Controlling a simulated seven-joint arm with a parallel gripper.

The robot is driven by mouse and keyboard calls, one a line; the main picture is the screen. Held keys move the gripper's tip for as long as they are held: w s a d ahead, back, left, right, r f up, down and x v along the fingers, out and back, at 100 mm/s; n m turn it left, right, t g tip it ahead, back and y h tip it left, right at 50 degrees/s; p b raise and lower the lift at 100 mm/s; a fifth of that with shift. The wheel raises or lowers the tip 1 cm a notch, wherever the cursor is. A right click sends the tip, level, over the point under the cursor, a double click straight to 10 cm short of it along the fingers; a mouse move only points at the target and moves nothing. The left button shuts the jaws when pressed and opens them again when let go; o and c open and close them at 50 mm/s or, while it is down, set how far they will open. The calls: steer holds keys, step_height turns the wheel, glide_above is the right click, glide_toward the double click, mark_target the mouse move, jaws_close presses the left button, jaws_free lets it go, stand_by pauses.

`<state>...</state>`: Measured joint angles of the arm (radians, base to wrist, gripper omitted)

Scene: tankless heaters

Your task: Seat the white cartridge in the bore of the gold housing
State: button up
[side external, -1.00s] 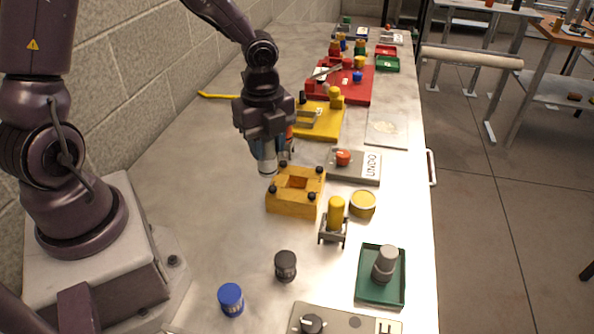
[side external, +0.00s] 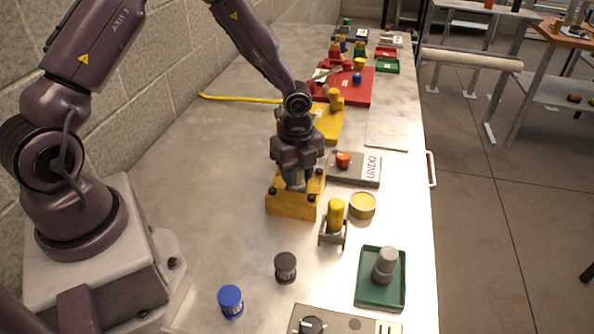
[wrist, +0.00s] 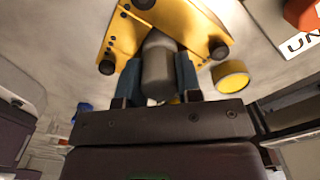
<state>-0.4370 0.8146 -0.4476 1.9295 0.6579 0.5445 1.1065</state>
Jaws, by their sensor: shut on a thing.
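The gold housing (side external: 291,207) is a block with dark knobs at its top corners, in the middle of the bench. It also shows in the wrist view (wrist: 204,28). My gripper (side external: 296,181) is directly above it, its fingers close to the top face. The bore is hidden, so I cannot tell how deep the cartridge is.
A yellow cylinder on a small stand (side external: 335,216) and a round yellow cap (side external: 362,205) stand to the right. Behind them is the UNDO panel (side external: 355,172) with a red button. A black knob (side external: 285,267), blue jar (side external: 231,301) and green tray (side external: 367,295) are in front.

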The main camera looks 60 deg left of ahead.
steer(key=shift+f, duration=0.15)
steer(key=o, duration=0.9)
steer(key=shift+o, duration=0.2)
step_height(320, 180, up, 11)
steer(key=shift+r, duration=0.1)
steer(key=s+d+r+n+t, duration=0.2)
steer(key=s+r+n+t, duration=0.3)
steer(key=s+r+n, duration=1.3)
steer(key=shift+s+d+t, duration=0.3)
steer(key=shift+d, duration=0.05)
